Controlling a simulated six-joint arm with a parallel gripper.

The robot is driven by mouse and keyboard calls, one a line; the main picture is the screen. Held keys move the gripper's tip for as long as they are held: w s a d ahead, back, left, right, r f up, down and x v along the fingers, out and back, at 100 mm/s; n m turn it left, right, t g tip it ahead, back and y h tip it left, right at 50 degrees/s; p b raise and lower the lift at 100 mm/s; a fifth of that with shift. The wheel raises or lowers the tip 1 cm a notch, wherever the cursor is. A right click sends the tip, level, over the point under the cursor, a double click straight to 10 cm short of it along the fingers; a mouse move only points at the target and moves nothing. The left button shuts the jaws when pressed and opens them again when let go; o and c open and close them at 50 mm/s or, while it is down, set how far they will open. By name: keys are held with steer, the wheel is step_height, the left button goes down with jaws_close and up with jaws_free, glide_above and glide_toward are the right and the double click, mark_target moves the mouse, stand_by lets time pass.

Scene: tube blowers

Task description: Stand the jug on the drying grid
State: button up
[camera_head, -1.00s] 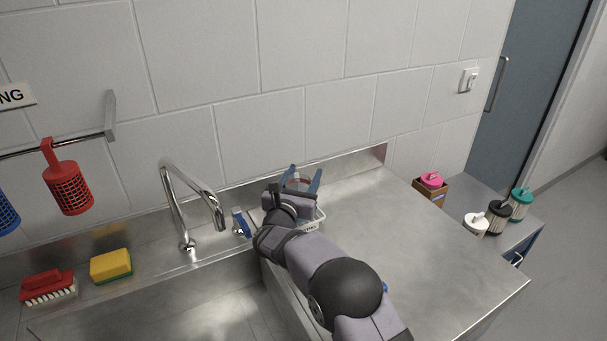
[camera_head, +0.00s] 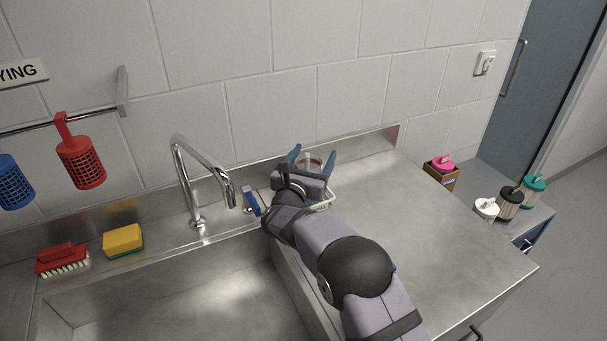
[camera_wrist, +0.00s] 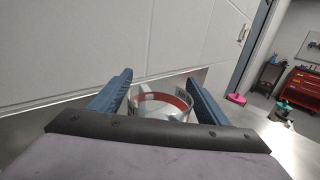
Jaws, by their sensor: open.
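The jug (camera_wrist: 160,103), clear with a red band near its rim, shows between the two blue fingers in the wrist view. In the head view the jug (camera_head: 310,165) is mostly hidden behind my gripper (camera_head: 312,155). The jug stands at a white rack (camera_head: 326,203), which looks like the drying grid, on the steel counter near the back wall. My gripper is open, with one finger on each side of the jug. In the wrist view my gripper (camera_wrist: 160,82) has its fingertips apart. I cannot tell whether the fingers touch the jug.
A tap (camera_head: 198,185) and blue-handled valve (camera_head: 252,203) stand left of my arm. A yellow sponge (camera_head: 123,241) and red brush (camera_head: 62,260) lie behind the sink. Red (camera_head: 81,162) and blue (camera_head: 14,182) baskets hang from a rail. The right counter (camera_head: 440,235) is clear.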

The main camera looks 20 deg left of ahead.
steer(key=s+b, duration=0.2)
steer(key=s, duration=0.9)
steer(key=shift+s+b, duration=0.25)
steer(key=shift+b, duration=0.1)
